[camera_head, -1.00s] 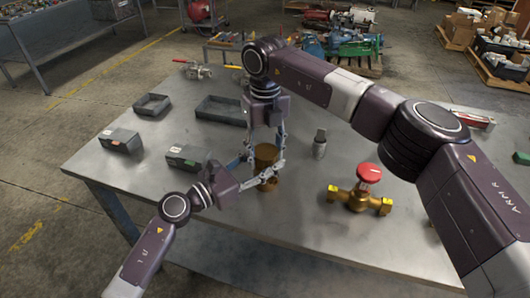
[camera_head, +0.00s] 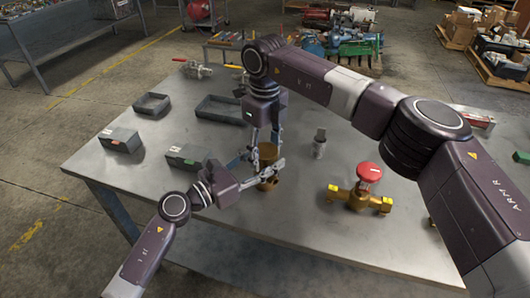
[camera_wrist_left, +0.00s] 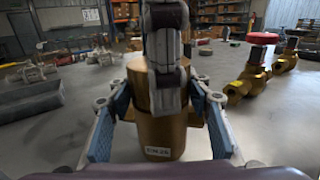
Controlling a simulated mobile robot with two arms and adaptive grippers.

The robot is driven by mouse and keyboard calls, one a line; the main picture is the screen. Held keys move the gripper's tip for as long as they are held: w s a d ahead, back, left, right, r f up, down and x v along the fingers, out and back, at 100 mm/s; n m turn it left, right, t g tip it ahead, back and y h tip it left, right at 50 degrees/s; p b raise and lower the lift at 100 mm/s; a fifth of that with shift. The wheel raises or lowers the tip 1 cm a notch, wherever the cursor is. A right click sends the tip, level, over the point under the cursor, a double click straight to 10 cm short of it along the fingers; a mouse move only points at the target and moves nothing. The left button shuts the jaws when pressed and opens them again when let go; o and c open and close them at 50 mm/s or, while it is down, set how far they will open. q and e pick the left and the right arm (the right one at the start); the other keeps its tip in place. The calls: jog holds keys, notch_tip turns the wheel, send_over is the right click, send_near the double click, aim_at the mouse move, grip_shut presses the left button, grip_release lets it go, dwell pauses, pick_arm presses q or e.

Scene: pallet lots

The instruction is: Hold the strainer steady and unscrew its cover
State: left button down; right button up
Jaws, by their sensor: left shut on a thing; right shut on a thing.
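The strainer is an upright brass-coloured cylinder (camera_head: 267,185) on the bench, with a small white label on its body (camera_wrist_left: 162,138) in the left wrist view. Its cover (camera_head: 268,151) is the top part, also seen in the left wrist view (camera_wrist_left: 139,88). My left gripper (camera_head: 264,178) is shut around the body from the left side. My right gripper (camera_head: 266,147) points down from above and is shut on the cover. One of its fingers (camera_wrist_left: 165,75) hides part of the cover in the left wrist view. I cannot see a gap between cover and body.
A brass valve with red handwheel (camera_head: 367,174) stands to the right. A small grey metal piece (camera_head: 320,143) stands between. Grey bins (camera_head: 187,156) and trays (camera_head: 219,108) lie to the left. The front bench surface is clear.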

pick_arm(q)
jog(key=shift+f, duration=0.1)
pick_arm(e)
jog(key=shift+r, duration=0.1)
dwell(0.6)
jog(key=o, duration=1.3)
jog(key=shift+c, duration=0.2)
jog(key=shift+r, duration=0.1)
jog(key=shift+r, duration=2.1)
pick_arm(q)
jog(key=c, duration=0.9)
grip_release()
jog(key=shift+c, duration=0.2)
jog(key=shift+a, duration=0.1)
